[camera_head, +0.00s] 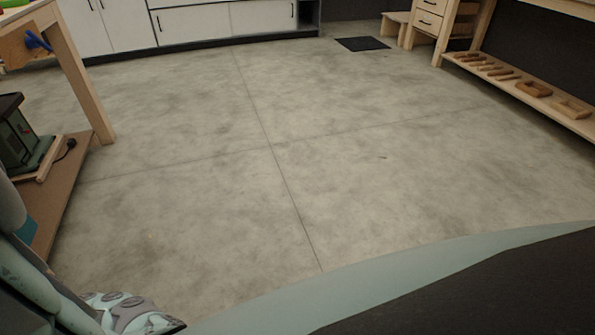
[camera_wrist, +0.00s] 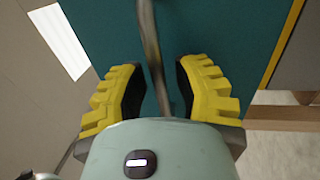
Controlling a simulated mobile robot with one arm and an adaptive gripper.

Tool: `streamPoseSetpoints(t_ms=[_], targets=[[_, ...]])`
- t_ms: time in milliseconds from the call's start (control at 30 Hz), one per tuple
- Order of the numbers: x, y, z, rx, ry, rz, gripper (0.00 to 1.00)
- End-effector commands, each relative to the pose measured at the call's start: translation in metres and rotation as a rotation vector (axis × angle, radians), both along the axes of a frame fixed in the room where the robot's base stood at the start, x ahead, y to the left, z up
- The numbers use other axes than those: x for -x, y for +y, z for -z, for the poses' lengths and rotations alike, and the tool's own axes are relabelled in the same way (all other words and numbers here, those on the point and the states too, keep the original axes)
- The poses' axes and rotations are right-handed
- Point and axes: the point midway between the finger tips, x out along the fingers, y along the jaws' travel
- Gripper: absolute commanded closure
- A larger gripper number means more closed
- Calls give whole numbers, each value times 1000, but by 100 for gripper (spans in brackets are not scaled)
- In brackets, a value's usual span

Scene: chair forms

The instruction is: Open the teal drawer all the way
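The teal drawer's front (camera_wrist: 225,30) fills the middle of the wrist view. A dark grey bar handle (camera_wrist: 151,45) runs down across it. My gripper (camera_wrist: 157,80) has its two yellow fingers apart, one on each side of the bar, with a visible gap to it on both sides. The bar's lower end is hidden behind the gripper body. In the head view only a small teal patch (camera_head: 26,228) shows at the left edge, partly behind my arm; I cannot tell if it is the same drawer.
A wooden bench (camera_head: 82,85) with a green machine (camera_head: 18,135) on a brown lower shelf (camera_head: 62,180) stands at the left. White cabinets (camera_head: 190,25) are at the back, a wooden shelf unit (camera_head: 530,92) at the right. The concrete floor (camera_head: 330,150) between is clear.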

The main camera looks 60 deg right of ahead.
Motion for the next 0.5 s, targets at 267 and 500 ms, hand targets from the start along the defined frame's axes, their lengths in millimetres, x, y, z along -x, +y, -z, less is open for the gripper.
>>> streamPoseSetpoints(t_ms=[267,500], targets=[[0,0,0,-1,-1,0,59],[8,-11,3,2,1,2,59]])
